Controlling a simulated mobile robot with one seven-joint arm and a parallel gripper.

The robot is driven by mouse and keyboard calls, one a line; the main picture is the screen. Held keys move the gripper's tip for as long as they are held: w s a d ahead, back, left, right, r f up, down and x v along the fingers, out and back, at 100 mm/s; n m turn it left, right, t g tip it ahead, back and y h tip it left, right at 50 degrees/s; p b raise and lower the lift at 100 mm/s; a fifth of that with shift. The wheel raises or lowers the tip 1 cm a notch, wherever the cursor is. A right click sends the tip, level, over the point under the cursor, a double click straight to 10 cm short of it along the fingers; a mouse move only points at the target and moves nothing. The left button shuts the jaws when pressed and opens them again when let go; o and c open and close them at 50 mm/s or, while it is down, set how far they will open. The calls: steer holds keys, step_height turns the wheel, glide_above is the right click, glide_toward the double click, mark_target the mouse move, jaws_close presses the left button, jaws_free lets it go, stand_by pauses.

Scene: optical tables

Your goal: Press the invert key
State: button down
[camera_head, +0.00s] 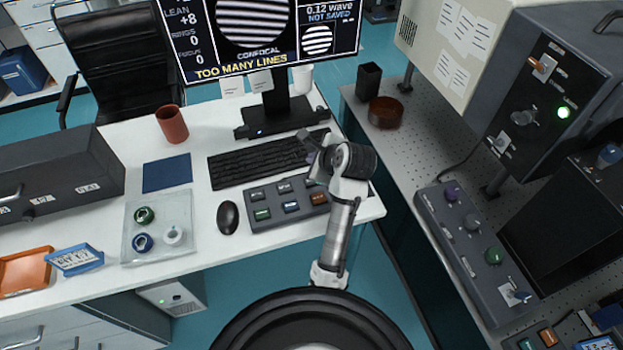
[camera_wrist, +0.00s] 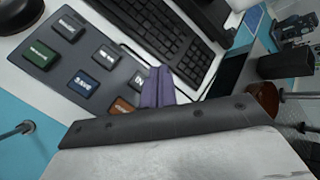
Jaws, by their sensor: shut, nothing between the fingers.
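A grey keypad (camera_head: 275,215) lies on the white desk below the keyboard. It has a row of grey keys and a row with a green, a blue and an orange key. In the wrist view the keypad (camera_wrist: 74,84) fills the left side. A grey key (camera_wrist: 137,80) at the right end of the grey row has a light label, partly hidden by my fingers and too small to read surely. My gripper (camera_wrist: 158,88) is shut and empty, its purple-grey fingertips beside that key in the picture.
A black keyboard (camera_head: 262,162) lies just behind the keypad, and a mouse (camera_head: 228,217) stands to its left. The monitor (camera_head: 265,35) reads "TOO MANY LINES". An optical table (camera_head: 405,150) with instruments stands at the right, beyond a gap.

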steer(key=shift+f+b, duration=0.6)
steer(key=shift+f, duration=2.3)
steer(key=shift+f, duration=0.1)
steer(key=shift+f, duration=0.3)
steer(key=shift+f, duration=0.45)
steer(key=shift+r, duration=0.1)
stand_by(0.4)
steer(key=shift+r+p, duration=0.65)
steer(key=shift+r, duration=0.15)
steer(key=shift+r, duration=2.5)
